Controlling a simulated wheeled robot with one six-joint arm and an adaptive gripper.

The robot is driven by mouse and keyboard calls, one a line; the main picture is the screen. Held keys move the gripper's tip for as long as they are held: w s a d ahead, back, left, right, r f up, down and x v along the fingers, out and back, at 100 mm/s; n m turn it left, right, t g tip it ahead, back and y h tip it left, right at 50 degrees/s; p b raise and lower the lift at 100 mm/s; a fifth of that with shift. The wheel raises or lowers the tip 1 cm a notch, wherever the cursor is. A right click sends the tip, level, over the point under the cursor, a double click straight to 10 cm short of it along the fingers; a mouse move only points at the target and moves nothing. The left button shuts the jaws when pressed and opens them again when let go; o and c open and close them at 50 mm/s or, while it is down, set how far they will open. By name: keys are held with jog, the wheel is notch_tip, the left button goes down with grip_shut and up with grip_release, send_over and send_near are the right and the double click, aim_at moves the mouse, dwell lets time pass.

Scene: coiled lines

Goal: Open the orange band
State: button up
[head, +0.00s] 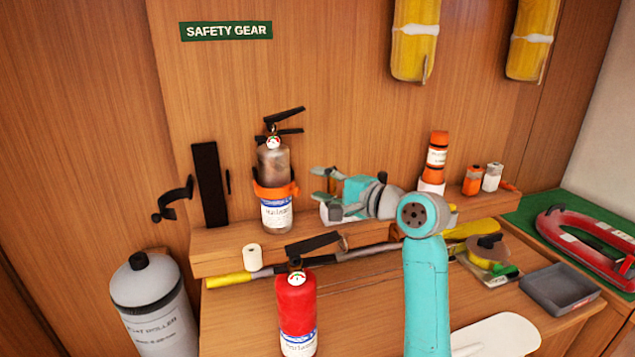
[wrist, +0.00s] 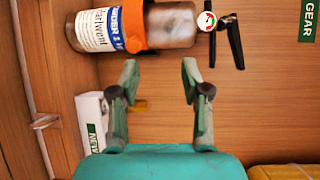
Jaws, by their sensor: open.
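The orange band (head: 262,192) wraps around the middle of a grey fire extinguisher (head: 273,160) standing upright on the wooden shelf. An orange tab sticks out on the band's right side in the head view. In the wrist view the band (wrist: 132,22) crosses the extinguisher (wrist: 172,27), which appears sideways there. My gripper (head: 326,190) is to the right of the band and apart from it. In the wrist view my gripper (wrist: 160,76) has its two fingers spread, with nothing between them and the band just beyond the tips. The band's far side is hidden.
A red extinguisher (head: 297,305) stands in front of the shelf. A black strip (head: 209,185) and a dark open bracket (head: 173,198) are on the wall at left. A white box (wrist: 92,122) lies beside my gripper in the wrist view. Orange canisters (head: 436,158) stand at right.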

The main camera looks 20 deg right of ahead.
jog(key=shift+v, duration=1.85)
jog(key=shift+a+f, duration=0.1)
jog(key=shift+f, duration=0.05)
